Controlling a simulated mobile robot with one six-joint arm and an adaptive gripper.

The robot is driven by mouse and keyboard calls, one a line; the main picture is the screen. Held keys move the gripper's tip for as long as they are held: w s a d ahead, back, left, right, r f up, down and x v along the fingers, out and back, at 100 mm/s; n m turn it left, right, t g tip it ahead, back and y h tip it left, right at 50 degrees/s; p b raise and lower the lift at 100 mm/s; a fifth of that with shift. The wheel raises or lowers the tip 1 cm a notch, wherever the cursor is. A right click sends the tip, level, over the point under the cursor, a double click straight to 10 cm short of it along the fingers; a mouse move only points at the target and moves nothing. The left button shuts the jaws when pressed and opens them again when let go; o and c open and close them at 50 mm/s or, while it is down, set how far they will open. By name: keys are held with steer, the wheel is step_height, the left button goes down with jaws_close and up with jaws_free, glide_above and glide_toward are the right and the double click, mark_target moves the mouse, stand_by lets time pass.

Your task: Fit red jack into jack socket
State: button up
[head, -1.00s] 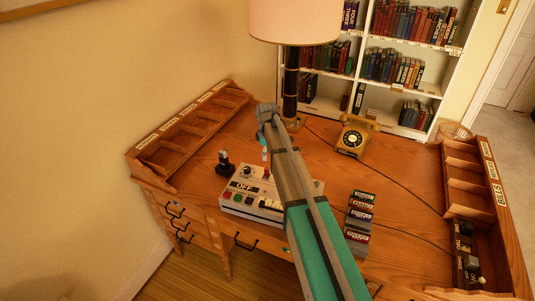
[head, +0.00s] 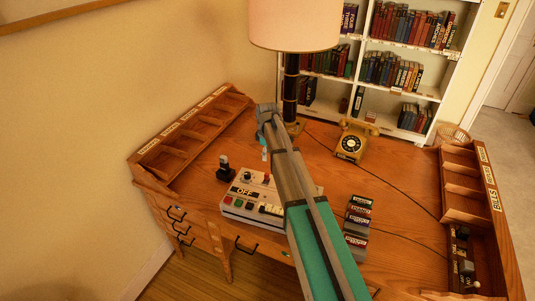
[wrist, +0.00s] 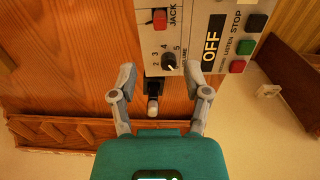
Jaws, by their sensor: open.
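The red jack (head: 267,177) shows as a small red piece at the back of the pale control box (head: 236,211). In the wrist view the red piece (wrist: 160,19) is beside the JACK label, at the socket's place; I cannot tell how deep it sits. My gripper (head: 264,152) is above the desk behind the box in the head view. In the wrist view its two fingers (wrist: 164,82) are spread, with nothing held. A black stand with a pale knob (wrist: 152,106) appears between and beyond them; it is left of the box in the head view (head: 226,168).
The box carries a dial (wrist: 169,61), an OFF display (wrist: 212,42) and coloured buttons. Labelled cartridges (head: 357,225) stand right of it. A telephone (head: 351,145), lamp (head: 290,90) and wooden racks (head: 190,130) edge the desk.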

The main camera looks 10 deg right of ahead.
steer(key=s+m, duration=1.2)
steer(key=s, duration=1.7)
stand_by(0.9)
